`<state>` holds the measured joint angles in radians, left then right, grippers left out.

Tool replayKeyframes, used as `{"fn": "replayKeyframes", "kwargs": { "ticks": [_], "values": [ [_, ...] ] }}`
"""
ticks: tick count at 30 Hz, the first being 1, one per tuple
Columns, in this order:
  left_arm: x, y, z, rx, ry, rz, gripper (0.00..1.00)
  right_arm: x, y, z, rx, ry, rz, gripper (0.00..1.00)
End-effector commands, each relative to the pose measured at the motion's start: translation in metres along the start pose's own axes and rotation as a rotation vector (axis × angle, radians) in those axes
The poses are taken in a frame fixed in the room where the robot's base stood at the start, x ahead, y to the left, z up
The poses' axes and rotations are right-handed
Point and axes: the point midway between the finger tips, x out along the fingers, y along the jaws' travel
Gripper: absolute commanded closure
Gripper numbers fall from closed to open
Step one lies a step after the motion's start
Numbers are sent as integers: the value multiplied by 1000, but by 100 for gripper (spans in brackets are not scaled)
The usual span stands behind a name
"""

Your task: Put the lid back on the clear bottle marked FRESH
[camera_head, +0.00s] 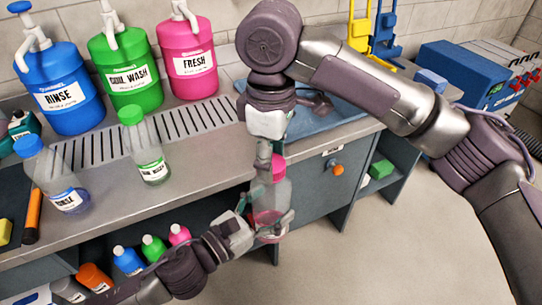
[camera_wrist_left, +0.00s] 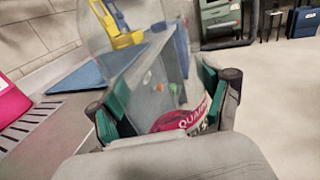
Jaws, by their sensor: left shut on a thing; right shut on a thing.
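A clear bottle (camera_head: 272,195) with a little pink liquid is held upright off the counter's front edge. My left gripper (camera_head: 268,222) is shut around its lower part. A pink lid (camera_head: 278,170) is at the bottle's top. My right gripper (camera_head: 266,152) is shut on it from above, its fingers partly hidden. I cannot tell whether the lid is seated on the neck.
Blue RINSE (camera_head: 68,98), green (camera_head: 133,78) and pink FRESH (camera_head: 190,62) jugs stand at the back. Clear bottles with blue (camera_head: 62,185) and green (camera_head: 150,155) lids stand on the counter. Small bottles (camera_head: 153,247) sit on the shelf below. The floor at right is open.

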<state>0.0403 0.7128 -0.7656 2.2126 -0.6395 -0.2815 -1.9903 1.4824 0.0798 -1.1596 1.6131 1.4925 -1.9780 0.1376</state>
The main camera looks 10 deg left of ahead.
Motion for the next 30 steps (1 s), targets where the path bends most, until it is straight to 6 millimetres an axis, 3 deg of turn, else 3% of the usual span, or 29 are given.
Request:
{"fn": "replayKeyframes", "kwargs": {
  "ticks": [12,18,19,24,30],
  "values": [
    [0,-1,1,2,-2,-4,100,0,0,0,927,2,0,90],
    [0,-2,1,2,-2,-4,100,0,1,0,985,3,1,90],
    [0,-2,1,2,-2,-4,100,0,1,0,985,3,1,43],
    [0,-1,1,1,-2,-3,100,0,0,0,983,2,0,19],
    [0,-1,1,1,-2,-2,100,0,0,0,982,1,0,19]
  ]
}}
